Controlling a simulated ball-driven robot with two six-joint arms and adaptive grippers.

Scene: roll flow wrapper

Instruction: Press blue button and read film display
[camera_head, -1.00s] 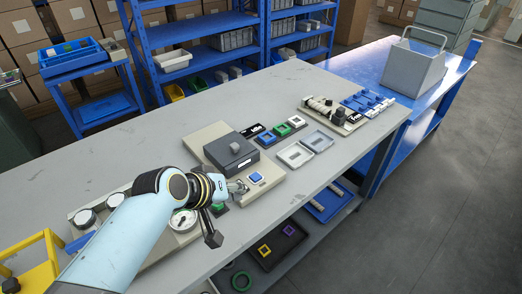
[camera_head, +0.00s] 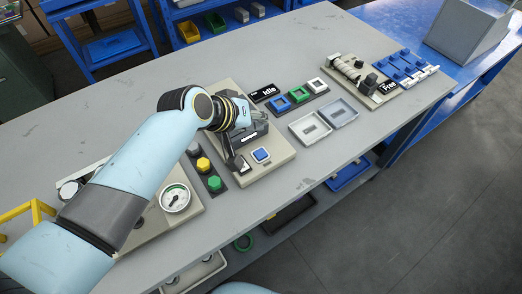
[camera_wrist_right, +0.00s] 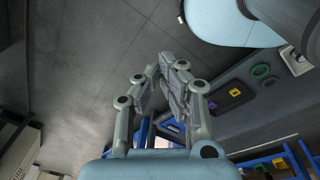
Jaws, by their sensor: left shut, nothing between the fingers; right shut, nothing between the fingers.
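The blue button (camera_head: 261,155) sits on the front of a beige panel (camera_head: 284,156) on the table, uncovered in the head view. My left gripper (camera_head: 262,116) is shut and empty, above the dark box behind the button and apart from the button. The arm and gripper hide much of that box. Another black display reading "Free" (camera_head: 389,86) stands by the roller unit. My right gripper (camera_wrist_right: 164,75) shows in the right wrist view, shut and empty over the floor.
The front right of the table is clear. A blue bench (camera_head: 415,48) adjoins the table's right end.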

